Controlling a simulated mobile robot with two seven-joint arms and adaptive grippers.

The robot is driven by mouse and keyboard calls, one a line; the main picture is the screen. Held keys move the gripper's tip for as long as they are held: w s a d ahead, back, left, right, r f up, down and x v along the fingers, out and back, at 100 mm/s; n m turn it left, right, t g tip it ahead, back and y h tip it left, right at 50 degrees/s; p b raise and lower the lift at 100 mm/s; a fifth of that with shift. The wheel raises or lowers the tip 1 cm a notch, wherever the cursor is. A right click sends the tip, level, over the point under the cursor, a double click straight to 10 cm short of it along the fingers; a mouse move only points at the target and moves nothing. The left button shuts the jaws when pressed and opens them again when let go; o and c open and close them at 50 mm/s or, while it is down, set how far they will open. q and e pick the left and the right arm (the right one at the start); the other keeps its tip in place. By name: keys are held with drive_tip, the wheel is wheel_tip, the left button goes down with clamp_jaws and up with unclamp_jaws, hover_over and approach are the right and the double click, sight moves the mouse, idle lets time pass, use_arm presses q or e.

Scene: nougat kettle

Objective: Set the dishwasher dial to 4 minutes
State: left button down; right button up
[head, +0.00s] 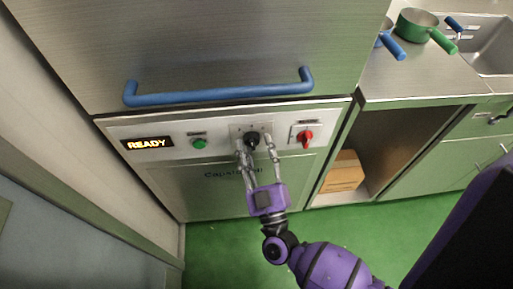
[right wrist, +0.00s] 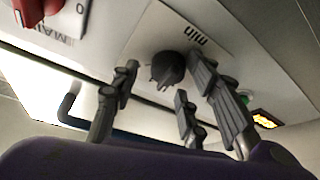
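The dishwasher's black dial (head: 251,136) sits on the light control panel, between the green button and the red switch. In the right wrist view the dial (right wrist: 167,69) shows near the middle, beside the printed word "min"; its minute marks and setting cannot be read. My right gripper (head: 257,146) is open just in front of the dial. In the right wrist view, the fingers of my right gripper (right wrist: 160,82) stand apart on both sides of the dial, with visible gaps and nothing held. My left gripper is not in view.
The display (head: 147,143) reads READY. A green button (head: 199,143) is left of the dial and a red switch (head: 305,138) right of it. A blue handle bar (head: 220,95) runs above the panel. A cardboard box (head: 343,172) sits in the open cabinet.

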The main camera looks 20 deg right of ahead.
drive_tip(key=shift+s+f, duration=0.1)
drive_tip(key=shift+f, duration=0.1)
idle(0.3)
drive_tip(key=shift+s, duration=0.1)
drive_tip(key=shift+s+f, duration=0.2)
drive_tip(key=shift+s, duration=0.1)
drive_tip(key=v, duration=1.1)
